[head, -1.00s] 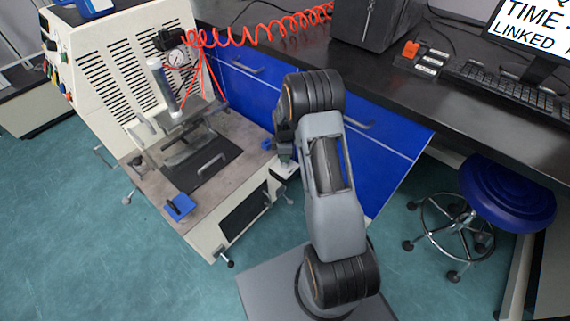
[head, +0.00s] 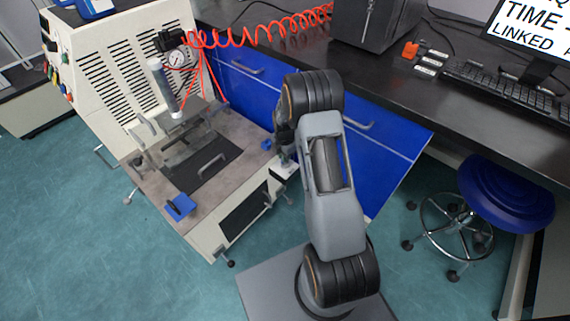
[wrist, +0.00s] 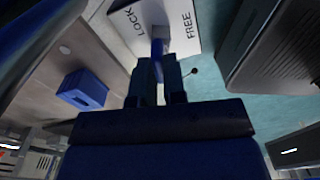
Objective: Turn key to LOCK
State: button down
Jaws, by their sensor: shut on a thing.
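The white plate with the words LOCK and FREE (wrist: 190,18) shows at the top of the wrist view, LOCK to the left and FREE to the right. A blue key (wrist: 158,46) stands out from the plate between the two words. My gripper (wrist: 157,68) is shut on the key, its dark fingers on either side of it. In the head view the white plate (head: 284,168) is at the right front corner of the machine, and my gripper (head: 284,152) is just above it. The key is hidden there.
The machine (head: 212,150) has a bed with a dark handled plate and a blue block (head: 180,206) at its front. A smaller blue block (wrist: 83,90) is left of my gripper in the wrist view. Blue drawers (head: 300,100) stand close behind my arm.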

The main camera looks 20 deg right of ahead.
dwell(0.3)
jog(key=n, duration=0.3)
jog(key=shift+n, duration=0.4)
jog(key=c, duration=0.8)
grip_release()
jog(key=shift+o, duration=0.2)
jog(key=shift+w, duration=0.1)
jog(key=shift+r, duration=0.2)
jog(key=shift+w+r+p, duration=0.15)
jog(key=shift+r+p, duration=0.55)
jog(key=shift+p, duration=0.05)
notch_tip(320, 180, up, 6)
jog(key=p, duration=0.4)
jog(key=shift+d+r, duration=0.1)
jog(key=shift+d, duration=0.05)
jog(key=shift+s+f, duration=0.2)
jog(key=shift+f, duration=0.2)
